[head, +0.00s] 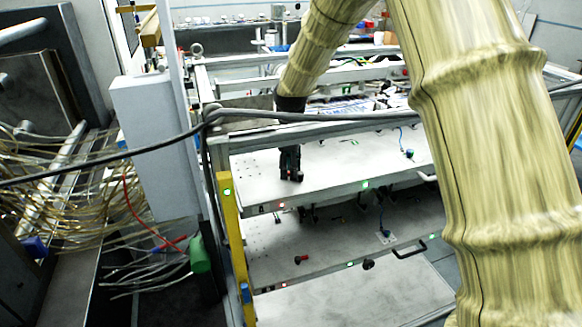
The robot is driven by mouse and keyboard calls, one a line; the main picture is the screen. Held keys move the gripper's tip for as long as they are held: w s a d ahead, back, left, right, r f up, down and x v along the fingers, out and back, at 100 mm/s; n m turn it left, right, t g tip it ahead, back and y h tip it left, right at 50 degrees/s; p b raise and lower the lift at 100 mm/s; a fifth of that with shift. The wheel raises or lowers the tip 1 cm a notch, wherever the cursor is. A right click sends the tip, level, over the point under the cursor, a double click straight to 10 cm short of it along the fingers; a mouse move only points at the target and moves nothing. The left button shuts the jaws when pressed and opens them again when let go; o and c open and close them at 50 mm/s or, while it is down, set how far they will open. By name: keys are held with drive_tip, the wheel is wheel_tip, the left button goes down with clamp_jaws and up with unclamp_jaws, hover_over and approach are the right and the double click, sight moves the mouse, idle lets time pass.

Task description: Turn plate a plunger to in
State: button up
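The upper pale plate (330,165), which I take to be plate a, lies in a metal frame. Its front edge carries a small red light (281,207) at the left and a green light (364,185) farther right. My gripper (291,178) is black, points down and is at the left front part of this plate. Its fingertips are at or just above the surface. The plunger of plate a cannot be made out; the gripper may hide it. Whether the fingers are open or shut on something is too small to tell.
A lower plate (270,240) carries a red plunger (301,259), with a black knob (368,264) and a black handle (410,248) at its front. A yellow post (236,245) stands at the left. A dark cable (330,116) crosses the frame. Loose hoses (80,200) fill the left.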

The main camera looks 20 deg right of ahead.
clamp_jaws()
